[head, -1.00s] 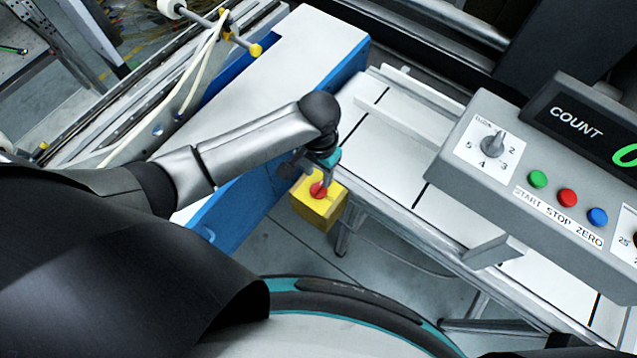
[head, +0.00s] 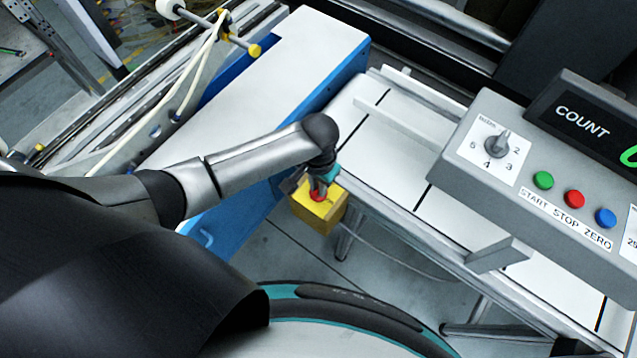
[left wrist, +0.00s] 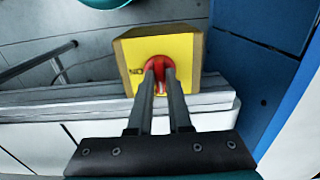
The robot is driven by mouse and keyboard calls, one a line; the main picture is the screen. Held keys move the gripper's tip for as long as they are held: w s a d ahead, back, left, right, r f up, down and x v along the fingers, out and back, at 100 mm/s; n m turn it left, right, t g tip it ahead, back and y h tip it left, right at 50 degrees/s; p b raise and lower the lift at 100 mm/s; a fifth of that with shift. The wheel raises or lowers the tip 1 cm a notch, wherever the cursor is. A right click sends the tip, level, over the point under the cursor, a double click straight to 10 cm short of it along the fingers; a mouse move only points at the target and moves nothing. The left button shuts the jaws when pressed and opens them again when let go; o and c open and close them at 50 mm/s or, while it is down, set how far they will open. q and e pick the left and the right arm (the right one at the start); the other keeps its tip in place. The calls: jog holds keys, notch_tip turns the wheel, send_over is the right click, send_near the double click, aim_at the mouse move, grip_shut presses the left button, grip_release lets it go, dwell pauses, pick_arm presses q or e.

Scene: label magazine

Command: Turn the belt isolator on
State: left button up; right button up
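The belt isolator is a yellow box (head: 325,212) with a red rotary handle (head: 317,196), beside the near end of the white conveyor. In the left wrist view the yellow face (left wrist: 183,47) and the red handle (left wrist: 160,64) are straight ahead. My left gripper (head: 318,190) is at the handle. In the left wrist view its two fingers (left wrist: 160,72) stand close together, one on each side of the handle's middle bar. The fingertips hide part of the handle, and its exact angle is hard to read. My right gripper is not in view.
A grey control box (head: 530,180) with a dial, green, red and blue buttons and a COUNT display stands on the right. The white conveyor (head: 410,165) runs beside the isolator. A white and blue cabinet (head: 290,90) lies behind my left arm.

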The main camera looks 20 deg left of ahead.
pick_arm(q)
grip_shut()
dwell(0.3)
jog(key=shift+r+m+p, duration=0.15)
jog(key=shift+m+p, duration=0.8)
jog(key=shift+m, duration=0.25)
jog(key=m+p, duration=0.1)
jog(key=m, duration=0.1)
jog(key=shift+m, duration=0.4)
jog(key=m+p, duration=0.1)
jog(key=m, duration=0.1)
jog(key=shift+m, duration=0.3)
jog(key=m+p, duration=0.1)
jog(key=m, duration=0.3)
jog(key=shift+m, duration=0.3)
jog(key=m, duration=0.5)
jog(key=shift+d+m, duration=0.1)
jog(key=shift+m, duration=0.3)
